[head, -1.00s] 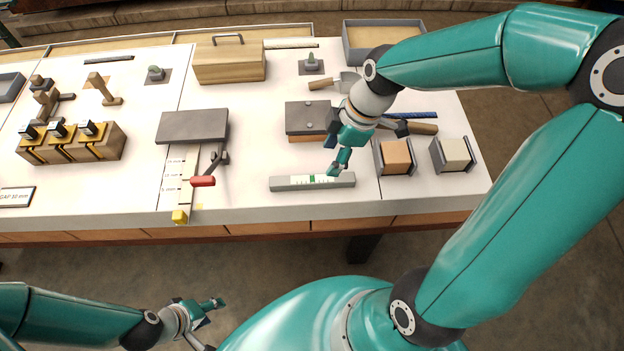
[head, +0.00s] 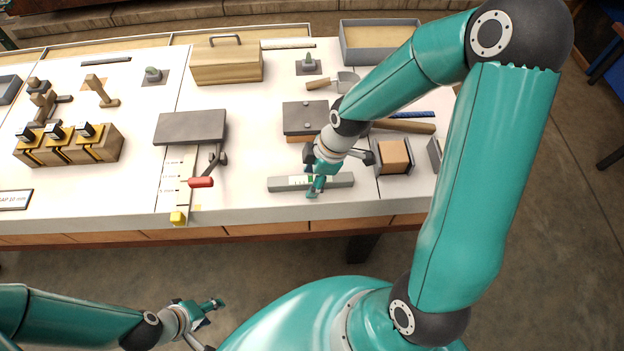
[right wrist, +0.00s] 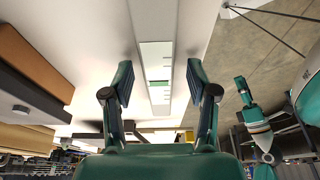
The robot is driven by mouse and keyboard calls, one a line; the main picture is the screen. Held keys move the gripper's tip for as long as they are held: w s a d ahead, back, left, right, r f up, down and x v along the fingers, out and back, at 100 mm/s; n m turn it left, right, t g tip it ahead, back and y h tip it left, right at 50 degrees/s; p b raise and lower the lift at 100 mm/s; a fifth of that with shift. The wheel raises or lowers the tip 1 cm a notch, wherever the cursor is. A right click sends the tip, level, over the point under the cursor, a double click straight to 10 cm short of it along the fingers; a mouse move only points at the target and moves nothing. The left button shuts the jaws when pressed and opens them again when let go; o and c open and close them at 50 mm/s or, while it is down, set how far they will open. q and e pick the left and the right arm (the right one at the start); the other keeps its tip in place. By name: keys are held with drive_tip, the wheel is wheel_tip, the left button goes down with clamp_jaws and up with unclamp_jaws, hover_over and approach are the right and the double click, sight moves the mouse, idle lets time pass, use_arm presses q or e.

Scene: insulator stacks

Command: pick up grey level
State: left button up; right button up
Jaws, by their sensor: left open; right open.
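The grey level (head: 340,181) lies on the table near its front edge, with a pale strip and a green vial on top. My right gripper (head: 313,178) is over the middle of the level, open and pointing down, and hides part of it. In the right wrist view the level (right wrist: 158,75) runs between the two open fingers (right wrist: 157,85); I cannot tell whether they touch it. My left gripper (head: 212,311) is open and empty in front of the table, low at the left.
A grey plate on a block (head: 303,117) stands just behind the level. A grey holder with a tan block (head: 394,156) is at its right. The table's front edge (head: 250,222) is close; white surface is free between the level and the tool.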

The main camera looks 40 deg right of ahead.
drive_tip(key=shift+c, duration=0.3)
clamp_jaws()
drive_tip(key=shift+r, duration=0.15)
